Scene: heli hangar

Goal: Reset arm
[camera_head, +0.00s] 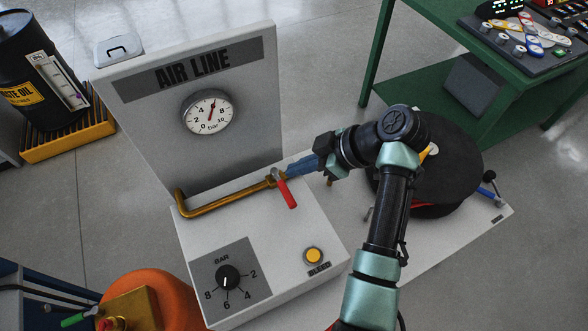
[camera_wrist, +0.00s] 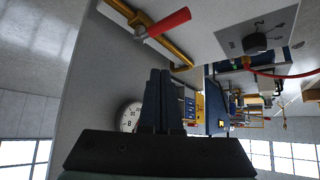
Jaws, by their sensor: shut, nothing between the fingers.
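My arm reaches in from the lower right, and my gripper (camera_head: 292,170) points left over the air line station. Its blue fingers are together and empty, just above and behind the red valve handle (camera_head: 287,193) on the brass pipe (camera_head: 222,201). I cannot tell whether the fingers touch the pipe. In the wrist view my gripper (camera_wrist: 160,73) shows its fingers side by side and shut. The red handle (camera_wrist: 169,22) there is apart from the fingertips, and the gauge (camera_wrist: 130,117) is partly hidden behind them.
The AIR LINE panel (camera_head: 255,125) stands upright behind the gripper, with its gauge (camera_head: 209,112). A BAR knob (camera_head: 228,276) and yellow BLEED button (camera_head: 313,256) sit in front. A black round object (camera_head: 450,165) lies beside my arm. A green table (camera_head: 430,95) stands behind right.

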